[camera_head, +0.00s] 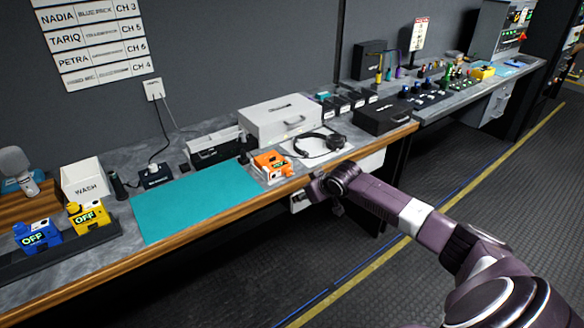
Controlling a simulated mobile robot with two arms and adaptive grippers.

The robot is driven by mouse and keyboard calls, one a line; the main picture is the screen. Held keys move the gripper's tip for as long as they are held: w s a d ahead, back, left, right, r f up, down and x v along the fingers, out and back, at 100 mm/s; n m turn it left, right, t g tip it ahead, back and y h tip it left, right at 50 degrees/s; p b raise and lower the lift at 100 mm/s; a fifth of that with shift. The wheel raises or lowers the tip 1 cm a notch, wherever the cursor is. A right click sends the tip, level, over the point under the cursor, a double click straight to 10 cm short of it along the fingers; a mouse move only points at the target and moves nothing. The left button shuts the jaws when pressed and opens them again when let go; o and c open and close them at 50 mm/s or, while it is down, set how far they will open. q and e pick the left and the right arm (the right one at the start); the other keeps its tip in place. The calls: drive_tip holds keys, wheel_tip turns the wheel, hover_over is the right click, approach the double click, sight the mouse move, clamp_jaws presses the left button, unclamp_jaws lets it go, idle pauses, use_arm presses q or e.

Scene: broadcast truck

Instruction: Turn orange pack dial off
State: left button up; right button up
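The orange pack (272,165) sits near the front edge of the bench, just right of the teal mat. It has a pale marking on its face, too small to read, and I cannot make out its dial. My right arm comes in from the lower right, and its wrist ends at the bench's front edge, to the right of and below the orange pack. A small pale and dark shape at my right gripper (302,201) shows under the bench edge; its fingers are not clear. My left gripper is out of view.
A blue pack (37,235) and a yellow pack (88,215), both marked OFF, stand in a dark rack at left. Headphones (319,144) lie right of the orange pack. A silver case (280,120) stands behind. The teal mat (192,200) is bare.

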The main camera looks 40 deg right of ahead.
sight(290, 173)
wheel_tip(290, 173, up, 11)
drive_tip(key=shift+w+a+p+x, duration=0.15)
drive_tip(key=shift+p+x, duration=0.15)
drive_tip(key=shift+x, duration=1.8)
drive_tip(key=shift+w+a+p+x, duration=0.1)
drive_tip(key=shift+p+x, duration=0.2)
drive_tip(key=shift+x, duration=1.85)
drive_tip(key=shift+r, duration=0.2)
clamp_jaws()
